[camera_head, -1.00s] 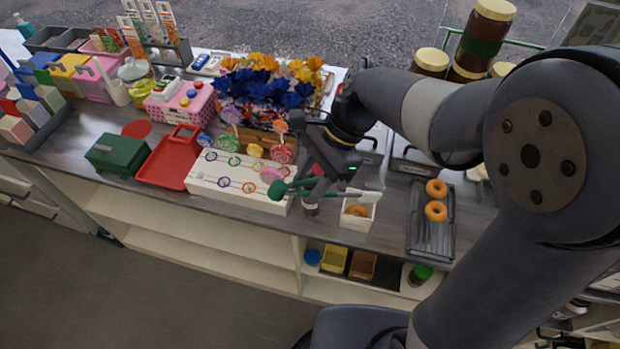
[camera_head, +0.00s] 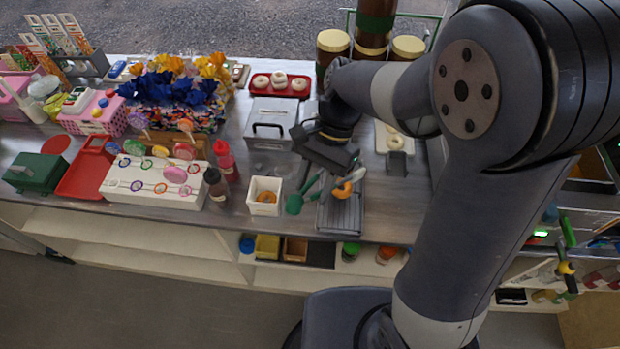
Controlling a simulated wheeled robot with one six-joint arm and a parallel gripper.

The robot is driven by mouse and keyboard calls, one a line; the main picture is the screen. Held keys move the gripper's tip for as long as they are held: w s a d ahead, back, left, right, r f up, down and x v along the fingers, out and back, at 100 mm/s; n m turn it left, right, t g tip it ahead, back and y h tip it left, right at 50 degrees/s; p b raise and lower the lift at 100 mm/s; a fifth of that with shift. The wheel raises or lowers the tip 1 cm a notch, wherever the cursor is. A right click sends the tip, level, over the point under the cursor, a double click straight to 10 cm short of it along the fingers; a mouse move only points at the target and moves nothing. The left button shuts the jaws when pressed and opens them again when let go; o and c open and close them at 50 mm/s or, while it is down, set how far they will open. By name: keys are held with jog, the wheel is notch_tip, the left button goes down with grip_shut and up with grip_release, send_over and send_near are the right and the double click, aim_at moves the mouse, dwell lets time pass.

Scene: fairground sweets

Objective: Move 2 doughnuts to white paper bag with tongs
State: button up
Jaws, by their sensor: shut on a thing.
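My gripper (camera_head: 328,162) is shut on the green tongs (camera_head: 312,190) and holds them over the dark ribbed tray (camera_head: 340,218). The tongs' pale tips point to the right, close above an orange-brown doughnut (camera_head: 342,190) on the tray. I cannot tell whether the tips touch it. The tongs and gripper cover part of the tray, so a second doughnut there may be hidden. The white paper bag (camera_head: 252,200) stands open and upright to the left of the tray. A doughnut (camera_head: 267,197) lies inside it.
A red squeeze bottle (camera_head: 225,160) and a dark bottle (camera_head: 215,185) stand left of the bag. A grey lidded box (camera_head: 270,125) is behind it. A red tray (camera_head: 280,84) with white rings and tall jars (camera_head: 332,45) stand at the back.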

notch_tip(320, 180, down, 10)
jog(key=b, duration=0.7)
jog(key=shift+a+r, duration=0.1)
jog(key=shift+r, duration=0.1)
jog(key=c, duration=0.6)
jog(key=shift+r, duration=0.2)
grip_shut()
notch_tip(320, 180, up, 5)
jog(key=p, duration=0.4)
jog(key=shift+f+p, duration=0.2)
jog(key=shift+p, duration=0.2)
